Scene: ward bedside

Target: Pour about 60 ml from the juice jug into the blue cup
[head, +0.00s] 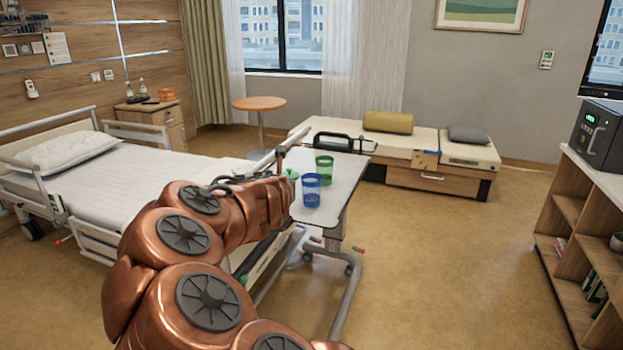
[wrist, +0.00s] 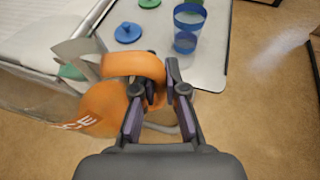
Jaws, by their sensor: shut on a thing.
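In the wrist view, an orange juice jug (wrist: 103,112) with white lettering is left of my gripper (wrist: 159,90). My gripper is shut on the jug near its orange handle. The jug's tilt and the liquid inside cannot be told. The translucent blue cup (wrist: 187,38) stands upright on the overbed table, beyond the gripper and to its right, apart from the jug. In the head view the blue cup (head: 311,193) stands on the table just right of my arm. The jug and my gripper are largely hidden behind the arm there.
The overbed table (head: 337,184) also holds a green cup (head: 324,168) behind the blue one. A blue lid (wrist: 127,33) and a green lid (wrist: 149,3) lie on it. The bed (head: 115,180) is to the left. Floor is clear at right.

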